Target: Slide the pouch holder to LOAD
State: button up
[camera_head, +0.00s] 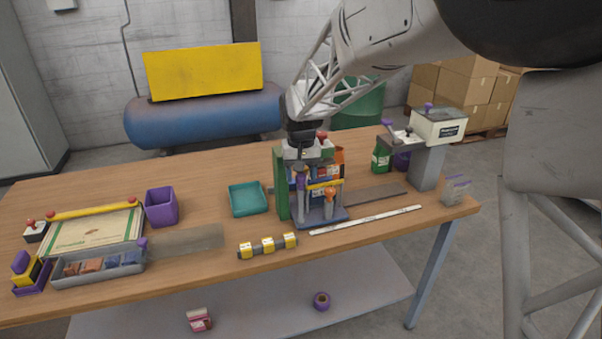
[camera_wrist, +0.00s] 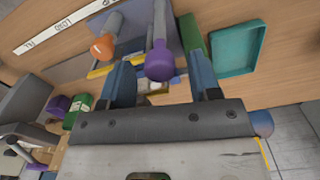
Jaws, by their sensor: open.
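The pouch holder seems to be the assembly with a blue base plate (camera_head: 322,218), a green side panel (camera_head: 281,184) and upright posts. In the wrist view, a purple-topped post (camera_wrist: 159,62) shows between the fingers of my gripper (camera_wrist: 161,80), and an orange-topped post (camera_wrist: 103,48) stands to their left. My gripper is open, its blue fingers apart around the purple knob in the picture; contact cannot be told. In the head view my gripper (camera_head: 303,172) comes down over the holder and hides part of it.
A white marked strip (camera_head: 365,220) lies before a grey rail (camera_head: 370,202) right of the holder. A teal tray (camera_head: 248,199) and yellow-banded blocks (camera_head: 267,246) are close on the left. A sealer-like machine (camera_head: 428,150) stands at right.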

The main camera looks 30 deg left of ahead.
jog(key=shift+c, duration=0.3)
grip_shut()
jog(key=shift+w, duration=0.1)
jog(key=w+d, duration=0.9)
dwell(0.6)
jog(key=shift+d+r, duration=0.1)
jog(key=shift+o, duration=0.3)
grip_release()
jog(key=shift+r, duration=0.1)
